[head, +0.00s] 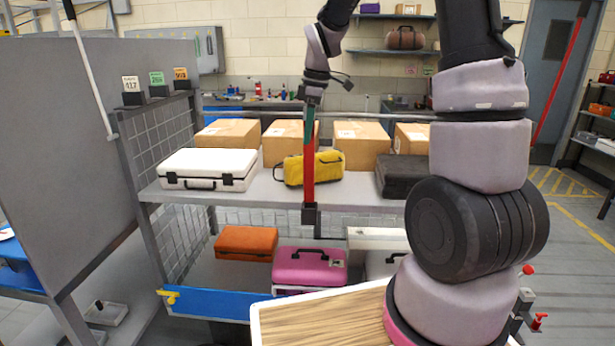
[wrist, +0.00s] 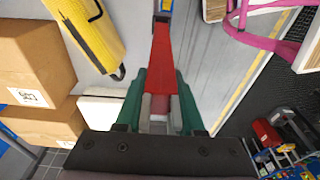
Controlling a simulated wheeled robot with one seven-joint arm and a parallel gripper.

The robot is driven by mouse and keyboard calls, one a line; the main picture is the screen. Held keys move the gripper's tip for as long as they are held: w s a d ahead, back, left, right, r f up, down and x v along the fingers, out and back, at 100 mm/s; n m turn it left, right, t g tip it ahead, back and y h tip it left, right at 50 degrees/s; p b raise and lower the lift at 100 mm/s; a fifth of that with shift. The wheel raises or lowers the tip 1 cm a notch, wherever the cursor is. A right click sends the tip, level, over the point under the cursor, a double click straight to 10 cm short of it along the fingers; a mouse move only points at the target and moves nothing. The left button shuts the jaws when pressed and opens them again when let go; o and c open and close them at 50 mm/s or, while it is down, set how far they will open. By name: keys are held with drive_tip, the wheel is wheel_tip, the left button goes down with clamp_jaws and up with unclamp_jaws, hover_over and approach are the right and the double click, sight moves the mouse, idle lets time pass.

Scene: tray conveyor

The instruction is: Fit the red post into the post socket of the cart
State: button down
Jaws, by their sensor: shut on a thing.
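The red post (head: 308,172) stands roughly upright in front of the cart's upper shelf (head: 262,195). My gripper (head: 309,122) is shut on its upper part, with green fingers on both sides. The wrist view also shows my gripper (wrist: 162,85) around the red post (wrist: 163,55), which runs away from the fingers. A dark post socket (head: 309,215) sits at the shelf's front edge, and the post's lower end meets it in the picture. I cannot tell whether the end is inside the socket or just above it.
A yellow bag (head: 325,168) lies right behind the post. A white case (head: 207,168), a dark case (head: 405,176) and cardboard boxes (head: 228,133) fill the shelf. Orange (head: 246,242) and pink (head: 308,268) cases sit below. A grey panel (head: 65,130) stands left.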

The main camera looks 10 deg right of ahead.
drive_tip(key=shift+f, duration=3.2)
drive_tip(key=c, duration=0.5)
unclamp_jaws()
drive_tip(key=shift+f, duration=0.15)
wheel_tip(320, 180, up, 20)
drive_tip(key=m+t, duration=0.3)
drive_tip(key=m, duration=0.5)
hover_over(308, 155)
drive_tip(key=s+d, duration=0.5)
drive_tip(key=s, duration=0.4)
drive_tip(key=shift+s+d+r+m+t, duration=0.25)
drive_tip(key=shift+s+m+t, duration=0.35)
drive_tip(key=shift+s+m, duration=1.3)
drive_tip(key=shift+s+d+r+m+t, duration=0.3)
drive_tip(key=shift+s+m+t, duration=0.3)
drive_tip(key=shift+s+m, duration=1.3)
drive_tip(key=shift+s+d+r+m+t, duration=0.25)
drive_tip(key=shift+s+m+t, duration=0.35)
drive_tip(key=shift+s+m, duration=1.25)
